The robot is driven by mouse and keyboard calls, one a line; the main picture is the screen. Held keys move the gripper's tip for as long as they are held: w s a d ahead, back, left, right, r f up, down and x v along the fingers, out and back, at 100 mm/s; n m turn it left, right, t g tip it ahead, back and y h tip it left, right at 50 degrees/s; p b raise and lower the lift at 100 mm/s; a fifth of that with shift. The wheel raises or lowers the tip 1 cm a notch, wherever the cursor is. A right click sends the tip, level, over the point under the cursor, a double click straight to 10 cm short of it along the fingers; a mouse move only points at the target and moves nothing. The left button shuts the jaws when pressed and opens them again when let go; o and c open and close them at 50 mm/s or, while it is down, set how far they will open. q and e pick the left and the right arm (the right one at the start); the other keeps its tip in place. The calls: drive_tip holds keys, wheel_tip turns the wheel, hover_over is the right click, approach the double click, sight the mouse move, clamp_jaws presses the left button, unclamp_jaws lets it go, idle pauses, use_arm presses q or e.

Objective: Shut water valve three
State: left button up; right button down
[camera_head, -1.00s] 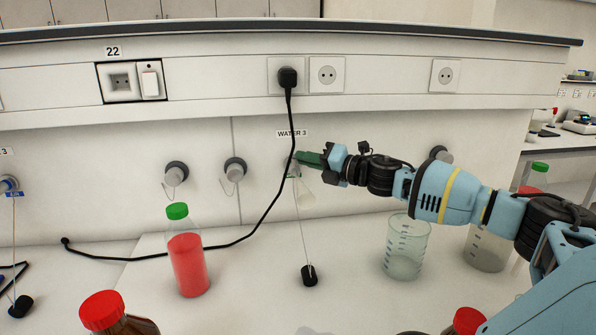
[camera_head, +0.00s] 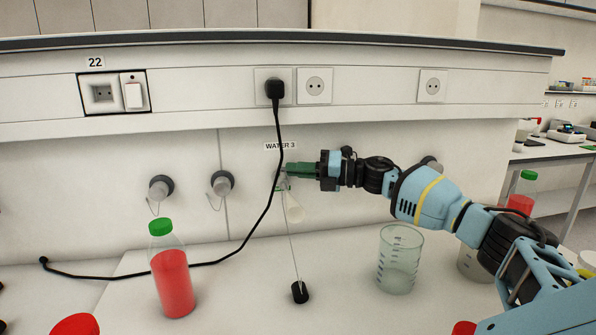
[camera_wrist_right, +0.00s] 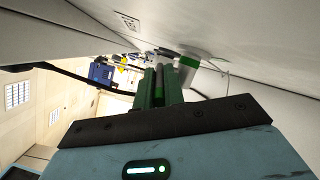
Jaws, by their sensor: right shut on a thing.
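The label WATER 3 (camera_head: 280,146) is on the white wall panel. Just below it is water valve three (camera_head: 283,180), a small fitting mostly hidden by my fingers. A pale spout or tag (camera_head: 293,208) hangs under it, with a thin line running down to a black weight (camera_head: 299,292) on the bench. My right gripper (camera_head: 298,170) reaches in from the right, its green fingers shut at the valve, on its handle, which is hardly visible. In the right wrist view, the green fingers (camera_wrist_right: 158,86) are close together beside the wall. My left gripper is not in view.
A black power cable (camera_head: 262,215) hangs from a socket close to the valve and crosses the bench. A red-filled bottle (camera_head: 173,280) stands at left, an empty beaker (camera_head: 399,262) at right. Two other grey wall taps (camera_head: 222,183) are left of the valve.

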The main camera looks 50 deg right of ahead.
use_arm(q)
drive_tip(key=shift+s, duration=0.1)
use_arm(e)
drive_tip(key=c, duration=1.8)
unclamp_jaws()
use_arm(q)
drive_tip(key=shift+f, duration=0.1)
